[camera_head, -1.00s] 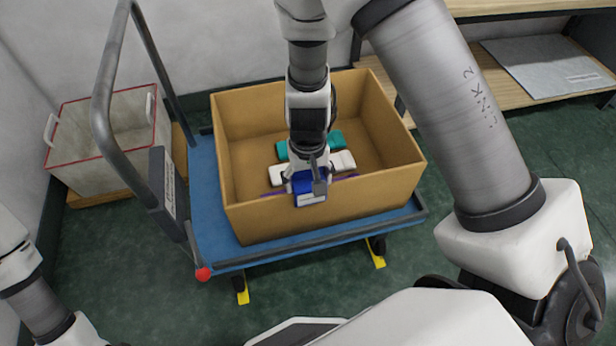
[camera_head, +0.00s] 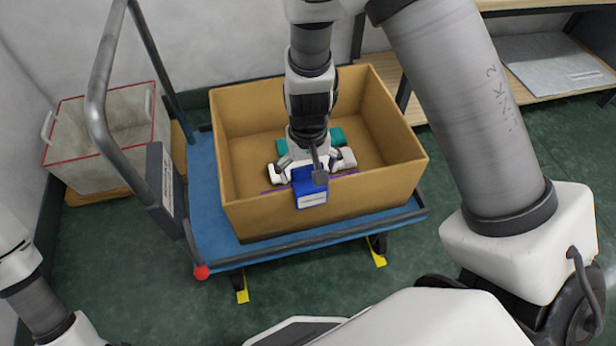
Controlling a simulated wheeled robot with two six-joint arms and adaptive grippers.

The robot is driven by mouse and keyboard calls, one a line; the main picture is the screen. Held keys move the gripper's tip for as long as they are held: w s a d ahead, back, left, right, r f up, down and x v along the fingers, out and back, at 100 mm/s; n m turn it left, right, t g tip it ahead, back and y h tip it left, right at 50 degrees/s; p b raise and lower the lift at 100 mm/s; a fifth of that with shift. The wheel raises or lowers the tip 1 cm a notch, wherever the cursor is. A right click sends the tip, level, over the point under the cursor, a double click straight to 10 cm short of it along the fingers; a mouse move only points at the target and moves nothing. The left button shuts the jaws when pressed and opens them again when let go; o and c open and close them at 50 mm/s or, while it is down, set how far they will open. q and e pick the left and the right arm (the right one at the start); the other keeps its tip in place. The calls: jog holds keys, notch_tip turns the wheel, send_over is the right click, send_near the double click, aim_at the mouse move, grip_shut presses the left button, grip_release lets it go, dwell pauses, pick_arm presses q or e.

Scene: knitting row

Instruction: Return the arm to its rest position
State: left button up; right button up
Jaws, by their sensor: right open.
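My right gripper (camera_head: 309,165) points down into the open cardboard box (camera_head: 390,195), low between its walls. Its jaws are apart, with parts of the wrist hiding their middle. A blue piece with a white label (camera_head: 311,190) shows just below the gripper, overlapping the box's front rim; I cannot tell whether they touch. White shapes show on both sides of the gripper, partly mixed with its fingers. Teal items (camera_head: 336,136) lie behind it in the box. A thin purple strip (camera_head: 345,177) shows along the front rim. My left gripper is out of view.
The box stands on a blue platform cart (camera_head: 205,215) with a grey handle (camera_head: 98,85) at left. A pale bin with red edging (camera_head: 85,160) stands beyond the handle. A wooden shelf (camera_head: 535,88) is at the back right. Green floor is open around the cart.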

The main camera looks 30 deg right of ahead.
notch_tip(320, 180, up, 9)
jog(key=s+d+f+n+g, duration=0.1)
jog(key=s+d+f+g, duration=0.1)
jog(key=s+f, duration=1.05)
jog(key=s+d+f+g, duration=0.2)
jog(key=s+f, duration=0.9)
jog(key=f, duration=0.3)
jog(key=w+n+t, duration=0.1)
jog(key=w+t, duration=0.3)
jog(key=w, duration=0.1)
notch_tip(320, 180, up, 17)
jog(key=w+p, duration=0.1)
jog(key=p, duration=1.6)
jog(key=shift+p, duration=0.3)
